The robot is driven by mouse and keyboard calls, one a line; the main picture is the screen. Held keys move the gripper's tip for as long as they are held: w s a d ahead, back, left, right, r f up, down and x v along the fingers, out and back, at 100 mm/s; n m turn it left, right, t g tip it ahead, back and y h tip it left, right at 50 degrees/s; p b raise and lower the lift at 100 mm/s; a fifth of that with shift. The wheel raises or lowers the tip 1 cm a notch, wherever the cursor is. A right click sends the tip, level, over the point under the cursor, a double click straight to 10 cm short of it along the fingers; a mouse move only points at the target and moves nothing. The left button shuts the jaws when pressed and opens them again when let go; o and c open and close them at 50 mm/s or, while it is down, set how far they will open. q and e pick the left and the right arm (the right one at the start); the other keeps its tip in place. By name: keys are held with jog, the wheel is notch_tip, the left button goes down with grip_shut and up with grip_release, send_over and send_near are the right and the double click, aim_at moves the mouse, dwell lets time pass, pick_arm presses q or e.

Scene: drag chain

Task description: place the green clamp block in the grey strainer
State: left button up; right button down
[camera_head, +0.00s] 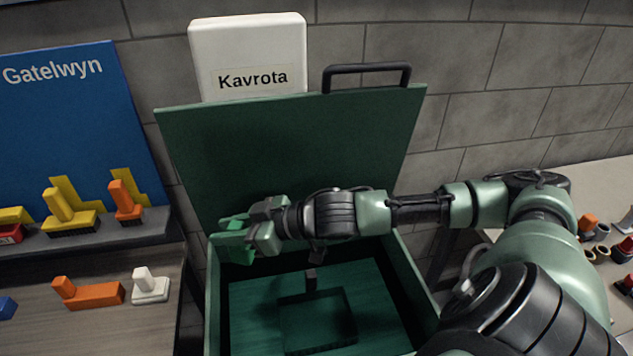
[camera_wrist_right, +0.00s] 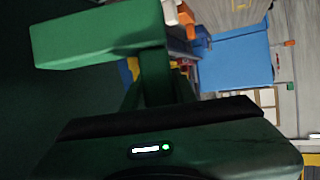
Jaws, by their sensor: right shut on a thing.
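My right gripper (camera_head: 250,240) is above the left side of an open green box, its fingers pointing left. It is shut on the green clamp block (camera_head: 231,246). In the right wrist view the green clamp block (camera_wrist_right: 98,34) shows large, with a thick bar and a narrower stem running down toward the gripper; its lower end is hidden. I cannot make out a grey strainer in either view. My left gripper is not in view.
The green box (camera_head: 396,268) has its lid (camera_head: 300,140) raised, with a white Kavrota box (camera_head: 248,50) behind. On the left table are a grey rack (camera_head: 105,233) with yellow and orange blocks, an orange block (camera_head: 95,295) and a white block (camera_head: 150,287). A right table holds small parts.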

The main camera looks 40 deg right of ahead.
jog(key=shift+n+y, duration=0.4)
jog(key=shift+n, duration=0.1)
jog(key=s+d+f, duration=0.1)
jog(key=s+d+f+b, duration=0.1)
jog(key=f, duration=0.1)
jog(key=shift+d, duration=0.1)
jog(key=s+d+f+n+g+y+b, duration=0.1)
jog(key=s+f+n+g+y+b, duration=0.25)
jog(key=s+f, duration=0.55)
jog(key=shift+n+g, duration=0.25)
jog(key=shift+g, duration=0.1)
jog(key=shift+s+f+b, duration=0.2)
jog(key=shift+f+b, duration=0.9)
jog(key=shift+f, duration=8.5)
